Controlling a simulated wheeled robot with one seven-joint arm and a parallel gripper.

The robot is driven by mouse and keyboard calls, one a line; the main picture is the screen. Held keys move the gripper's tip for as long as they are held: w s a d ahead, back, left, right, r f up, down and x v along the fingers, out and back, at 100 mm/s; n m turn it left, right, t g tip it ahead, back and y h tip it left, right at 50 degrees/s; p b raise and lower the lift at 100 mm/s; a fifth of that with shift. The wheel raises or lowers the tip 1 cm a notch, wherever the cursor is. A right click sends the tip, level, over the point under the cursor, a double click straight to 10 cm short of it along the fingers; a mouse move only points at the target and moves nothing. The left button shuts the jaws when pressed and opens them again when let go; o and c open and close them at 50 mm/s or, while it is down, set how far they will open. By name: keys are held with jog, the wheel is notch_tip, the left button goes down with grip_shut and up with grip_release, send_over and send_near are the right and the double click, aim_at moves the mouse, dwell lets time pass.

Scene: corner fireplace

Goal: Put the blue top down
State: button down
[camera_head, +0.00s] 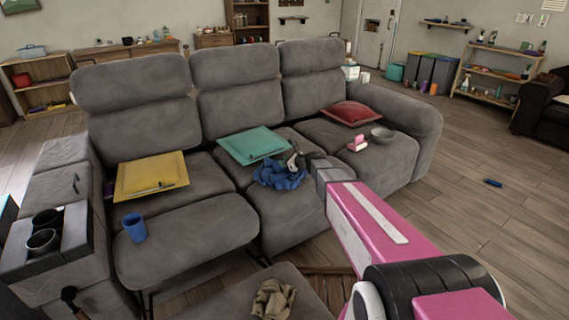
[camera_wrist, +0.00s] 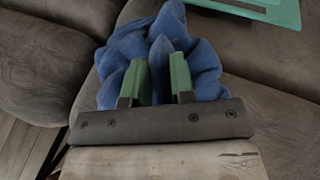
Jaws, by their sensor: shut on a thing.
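The blue top (camera_head: 280,174) is a crumpled cloth at the middle seat of the grey sofa (camera_head: 225,215). In the wrist view the blue top (camera_wrist: 205,60) bunches around and beyond the two green fingertips of my gripper (camera_wrist: 159,80). My gripper is shut on the cloth, with folds between and beside the fingers. In the head view my gripper (camera_head: 297,163) reaches the top from the right, partly hiding it. I cannot tell whether the cloth touches the seat or hangs just above it.
A brown cloth (camera_head: 273,299) lies in front. Open floor (camera_head: 480,220) is at right.

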jog(key=c, duration=1)
grip_release()
jog(key=shift+f, duration=0.15)
jog(key=shift+o, duration=0.2)
jog(key=v, duration=1.2)
jog(key=s+d+f+n+g+h, duration=0.2)
jog(key=s+d+n+h, duration=0.1)
jog(key=s+n, duration=0.4)
jog(key=s+d+f+n+g+h, duration=0.1)
jog(key=s+d+n+g+h, duration=0.2)
jog(key=s+n, duration=0.5)
jog(key=s+d+f+n+g+h, duration=0.2)
jog(key=s+d+n+h, duration=0.3)
jog(key=s+n, duration=0.3)
jog(key=s+d+g, duration=0.1)
jog(key=s, duration=0.2)
jog(key=shift+s+d+f, duration=0.25)
jog(key=shift+s+f, duration=0.05)
jog(key=shift+s, duration=0.1)
